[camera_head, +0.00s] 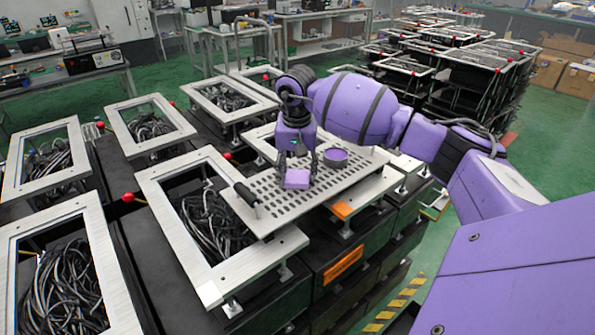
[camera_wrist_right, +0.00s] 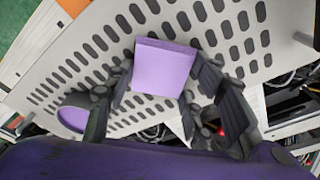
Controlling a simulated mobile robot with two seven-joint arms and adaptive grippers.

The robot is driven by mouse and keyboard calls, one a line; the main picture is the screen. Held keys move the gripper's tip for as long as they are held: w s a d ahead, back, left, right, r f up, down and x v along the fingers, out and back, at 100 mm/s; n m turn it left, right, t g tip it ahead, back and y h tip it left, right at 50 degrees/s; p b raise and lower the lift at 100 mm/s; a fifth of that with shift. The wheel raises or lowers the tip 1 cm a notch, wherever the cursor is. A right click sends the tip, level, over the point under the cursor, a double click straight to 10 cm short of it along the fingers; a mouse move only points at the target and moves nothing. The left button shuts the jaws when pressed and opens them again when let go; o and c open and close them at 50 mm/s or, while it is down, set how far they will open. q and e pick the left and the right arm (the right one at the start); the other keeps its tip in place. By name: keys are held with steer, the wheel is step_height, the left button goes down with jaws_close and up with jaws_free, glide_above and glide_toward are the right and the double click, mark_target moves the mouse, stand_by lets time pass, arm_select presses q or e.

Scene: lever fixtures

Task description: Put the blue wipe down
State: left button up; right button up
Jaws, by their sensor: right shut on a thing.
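The wipe looks like a small lilac-purple block (camera_head: 297,178) rather than clearly blue. My right gripper (camera_head: 296,167) points down over the perforated grey plate (camera_head: 345,182) and is shut on the block. In the right wrist view the block (camera_wrist_right: 163,68) sits between the two dark fingers (camera_wrist_right: 165,85), with the plate's slots behind it. Whether its underside touches the plate, I cannot tell. My left gripper is not in view.
A round purple dish (camera_head: 335,157) stands on the plate just right of the gripper. A black handle (camera_head: 245,193) rises at the plate's left end. Metal frames (camera_head: 150,195) over black bins of cables surround the plate. Bare plate lies in front of the block.

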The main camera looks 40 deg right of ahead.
steer(key=shift+s+f, duration=0.25)
steer(key=shift+f, duration=0.4)
steer(key=shift+s+f+b, duration=0.1)
steer(key=shift+f+b, duration=0.05)
steer(key=shift+b, duration=0.15)
steer(key=o, duration=1.3)
steer(key=shift+a+f, duration=0.1)
steer(key=shift+o, duration=1.2)
steer(key=shift+w+f, duration=0.15)
steer(key=shift+w, duration=0.05)
